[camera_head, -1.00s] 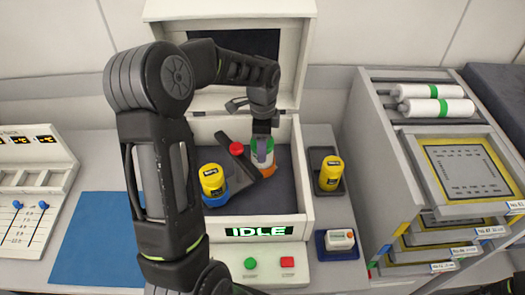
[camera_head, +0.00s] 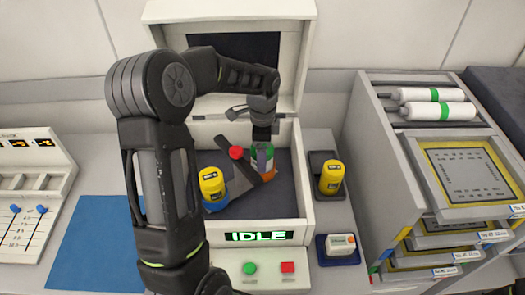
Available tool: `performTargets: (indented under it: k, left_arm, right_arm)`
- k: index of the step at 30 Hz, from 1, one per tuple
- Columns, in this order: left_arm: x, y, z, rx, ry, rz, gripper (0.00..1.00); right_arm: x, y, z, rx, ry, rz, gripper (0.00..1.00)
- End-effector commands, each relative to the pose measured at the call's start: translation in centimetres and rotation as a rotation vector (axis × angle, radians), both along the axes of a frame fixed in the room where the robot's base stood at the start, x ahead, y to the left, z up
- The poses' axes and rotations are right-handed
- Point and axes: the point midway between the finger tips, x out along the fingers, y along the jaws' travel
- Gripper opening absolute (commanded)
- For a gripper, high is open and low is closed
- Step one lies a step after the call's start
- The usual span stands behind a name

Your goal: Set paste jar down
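The paste jar (camera_head: 256,155), pale with a green top part, stands in or just over the orange holder (camera_head: 267,177) on the right side of the open machine's well. My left gripper (camera_head: 262,150) points straight down at it from above, with a finger against the front of the jar. It appears shut on the jar; the rear finger is hidden. I cannot tell whether the jar's base rests fully in the holder. My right gripper is not in view.
A yellow jar (camera_head: 212,181) sits in the blue holder (camera_head: 215,206) at the well's left. A red knob (camera_head: 236,152) tops the dark rotor bar between. Another yellow jar (camera_head: 331,176) stands on the right ledge. The raised lid (camera_head: 160,10) is behind my arm. The display reads IDLE.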

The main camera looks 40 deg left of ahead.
Motion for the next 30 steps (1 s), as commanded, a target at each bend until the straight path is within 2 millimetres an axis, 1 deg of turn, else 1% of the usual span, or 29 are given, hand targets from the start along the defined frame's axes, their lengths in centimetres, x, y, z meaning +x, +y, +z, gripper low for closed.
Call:
performTargets:
  k: [4, 5, 8, 11, 18, 21, 25, 30]
  left_arm:
    - [0.0, 0.0, 0.5, 0.001, -0.001, 0.0, 0.83]
    - [0.0, 0.0, 0.6, 0.0, -0.002, 0.0, 0.83]
    - [0.1, 0.0, 1.6, 0.001, -0.003, 0.0, 0.83]
    - [0.1, 0.0, 3.2, 0.001, -0.005, 0.0, 0.83]
    - [0.1, 0.0, 8.2, 0.001, -0.004, 0.0, 0.83]
    - [0.1, 0.0, 10.1, 0.001, -0.004, 0.0, 0.83]
    - [0.1, 0.0, 11.7, 0.0, -0.002, -0.001, 0.83]
    - [0.0, 0.0, 12.3, 0.0, 0.0, -0.001, 0.83]
  right_arm:
    - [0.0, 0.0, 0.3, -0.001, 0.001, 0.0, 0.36]
    - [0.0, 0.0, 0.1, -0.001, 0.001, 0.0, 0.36]
    - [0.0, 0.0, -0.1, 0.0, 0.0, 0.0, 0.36]
    - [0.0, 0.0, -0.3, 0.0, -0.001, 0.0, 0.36]
    - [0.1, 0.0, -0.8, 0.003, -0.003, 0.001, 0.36]
    - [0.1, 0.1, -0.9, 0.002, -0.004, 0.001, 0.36]
    - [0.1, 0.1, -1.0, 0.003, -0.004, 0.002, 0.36]
    - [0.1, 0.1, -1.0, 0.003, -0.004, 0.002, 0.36]
